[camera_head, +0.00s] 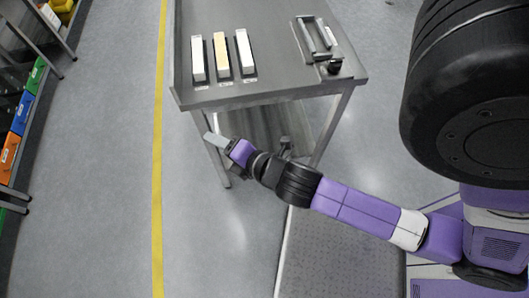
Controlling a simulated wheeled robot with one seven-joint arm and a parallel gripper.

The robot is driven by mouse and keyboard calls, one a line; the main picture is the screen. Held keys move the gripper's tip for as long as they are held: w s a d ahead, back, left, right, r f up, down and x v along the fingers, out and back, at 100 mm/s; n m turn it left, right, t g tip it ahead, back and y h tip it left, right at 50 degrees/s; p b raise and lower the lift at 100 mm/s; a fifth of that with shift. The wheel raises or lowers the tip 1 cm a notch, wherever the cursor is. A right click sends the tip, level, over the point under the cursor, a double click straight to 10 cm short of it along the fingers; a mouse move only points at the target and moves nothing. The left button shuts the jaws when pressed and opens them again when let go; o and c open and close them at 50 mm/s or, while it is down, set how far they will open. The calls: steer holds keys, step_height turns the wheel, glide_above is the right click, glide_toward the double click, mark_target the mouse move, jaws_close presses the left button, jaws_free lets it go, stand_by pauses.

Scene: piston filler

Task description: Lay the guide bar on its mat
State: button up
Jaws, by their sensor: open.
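A grey metal bar-like piece (318,38) with a dark knob at its near end lies on the right part of the steel cart top. It may be the guide bar, and a dark patch under it may be its mat, but I cannot tell for sure. My gripper (214,140) is at the end of my purple arm, out in front of the cart's near edge at the left and below the top. It is open. Its fingers overlap from this angle, and I see nothing held between them.
Three pale blocks, white (197,59), yellowish (221,54) and white (245,52), stand on dark pads with labels on the cart top (275,75). A rack with coloured bins (22,113) is at the far left. The floor between is clear, with a yellow line (158,150).

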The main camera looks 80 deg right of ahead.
steer(key=s+a+r+m+t+y, duration=0.1)
steer(key=s+a+r+m+y, duration=0.1)
steer(key=s+a+r+m, duration=0.2)
steer(key=s+a+r+m+t+y, duration=0.2)
steer(key=s+a+r+m, duration=0.3)
steer(key=s+a+m, duration=0.3)
steer(key=s+m+y, duration=0.1)
steer(key=m, duration=0.2)
steer(key=shift+s+r+y, duration=0.25)
steer(key=shift+s+y, duration=0.05)
steer(key=shift+s, duration=0.05)
